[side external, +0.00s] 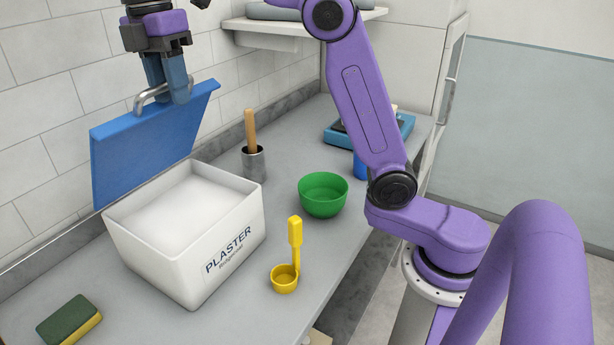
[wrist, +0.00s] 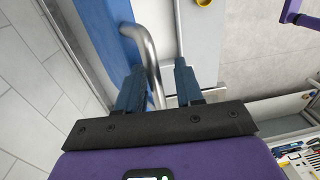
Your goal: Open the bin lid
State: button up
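The white bin (side external: 187,240) labelled PLASTER stands on the counter with its top uncovered, showing white powder. The blue lid (side external: 145,145) stands steeply tilted up at the bin's back left side, with a metal handle (side external: 148,97) on it. My gripper (side external: 177,92) is at the handle. In the wrist view, the handle (wrist: 150,58) passes between the two fingers of my gripper (wrist: 158,85). It lies close to the left finger, with a gap to the right one, so the fingers look apart. Part of the handle is hidden by the fingers in the side view.
A yellow scoop (side external: 285,279) and a green bowl (side external: 323,197) stand right of the bin. A metal cup (side external: 254,164) with a wooden-handled tool is behind it. A sponge (side external: 68,321) lies at front left. The tiled wall (side external: 45,100) is close behind the lid.

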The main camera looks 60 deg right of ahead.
jog(key=s+f+t, duration=0.2)
jog(key=s+f, duration=0.4)
jog(key=f, duration=0.4)
jog(key=s+f+t, duration=0.1)
jog(key=s+f, duration=0.5)
jog(key=f, duration=0.5)
jog(key=s+r, duration=0.3)
jog(key=r, duration=1.5)
jog(key=s+d+f+m, duration=0.2)
jog(key=s+d+f, duration=0.1)
jog(key=f, duration=0.4)
jog(key=s+d+f+m+g, duration=0.1)
jog(key=s+d+f+m, duration=0.1)
jog(key=s+d+f, duration=0.2)
jog(key=shift+s+d+f, duration=0.3)
jog(key=shift+s+f, duration=0.8)
jog(key=shift+f, duration=0.65)
